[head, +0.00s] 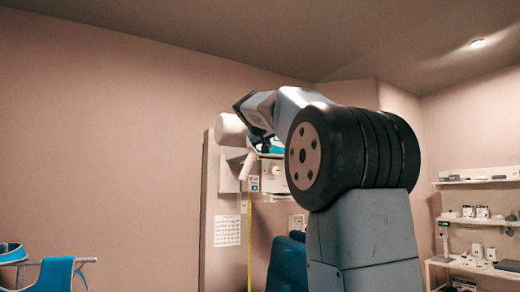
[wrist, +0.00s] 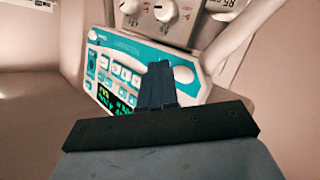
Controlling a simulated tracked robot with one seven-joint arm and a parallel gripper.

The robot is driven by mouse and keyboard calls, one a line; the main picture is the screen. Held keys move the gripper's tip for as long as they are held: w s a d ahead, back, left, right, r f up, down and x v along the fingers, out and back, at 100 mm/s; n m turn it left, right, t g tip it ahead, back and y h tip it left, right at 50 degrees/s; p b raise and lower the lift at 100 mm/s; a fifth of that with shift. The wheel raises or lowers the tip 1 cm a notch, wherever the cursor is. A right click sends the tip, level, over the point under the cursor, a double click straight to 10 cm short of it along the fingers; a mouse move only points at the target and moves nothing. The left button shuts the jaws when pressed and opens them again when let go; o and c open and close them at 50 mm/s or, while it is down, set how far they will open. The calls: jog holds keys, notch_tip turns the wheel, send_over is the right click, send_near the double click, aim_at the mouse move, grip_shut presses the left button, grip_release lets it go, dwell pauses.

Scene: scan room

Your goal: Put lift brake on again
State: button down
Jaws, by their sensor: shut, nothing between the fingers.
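In the wrist view my gripper (wrist: 160,72) is shut and empty, its dark blue fingers together in front of a teal control panel (wrist: 101,62). The panel has white buttons and a lit green and yellow display. Two white knobs (wrist: 166,11) sit on the housing above it, and a pale handle (wrist: 236,38) slants down at the right. I cannot tell for sure which control is the lift brake. Whether the fingertips touch the panel is unclear, and they cover part of it. In the head view the white wall-side unit (head: 272,180) is partly hidden by my arm.
A tall pale column (head: 227,190) with a printed sheet and yellow tape stands left of my arm. Shelves (head: 475,225) with small items are at the right. The left wall is bare.

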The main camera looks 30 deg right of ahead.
jog(key=shift+s, duration=1.7)
jog(key=shift+f, duration=0.1)
